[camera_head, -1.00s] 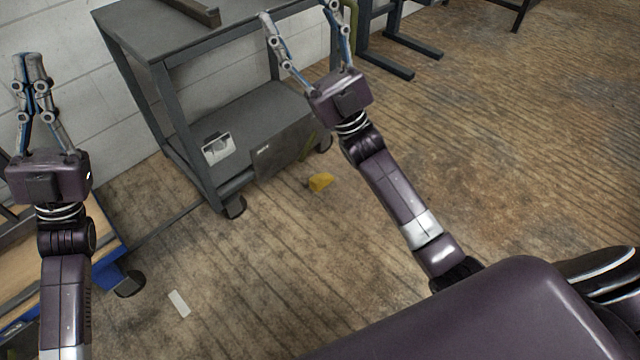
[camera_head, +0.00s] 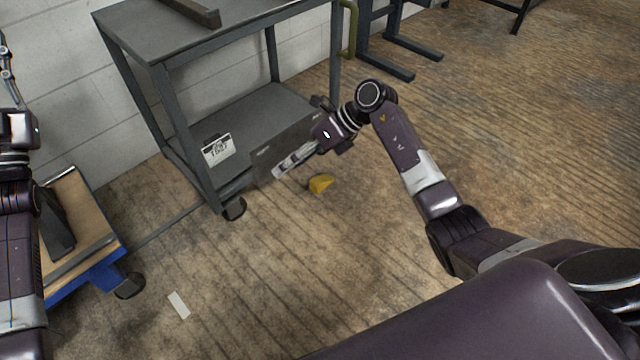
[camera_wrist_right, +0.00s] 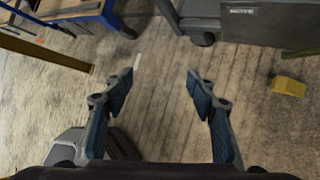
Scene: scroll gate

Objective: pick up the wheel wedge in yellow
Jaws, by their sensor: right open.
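The yellow wheel wedge (camera_head: 320,184) lies on the wooden floor beside the grey cart's lower front edge. In the right wrist view the wedge (camera_wrist_right: 289,86) is at the right, outside the space between the fingers. My right gripper (camera_head: 280,171) is just left of the wedge in the head view, above the floor and in front of the cart. In the wrist view the right gripper (camera_wrist_right: 158,80) is open, with bare floor between its fingers. My left gripper (camera_head: 5,68) is partly cut off at the left edge, far from the wedge.
A blue-edged wooden dolly (camera_head: 100,215) stands at the left. A white strip (camera_head: 179,305) lies on the floor. The floor right of the wedge is clear.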

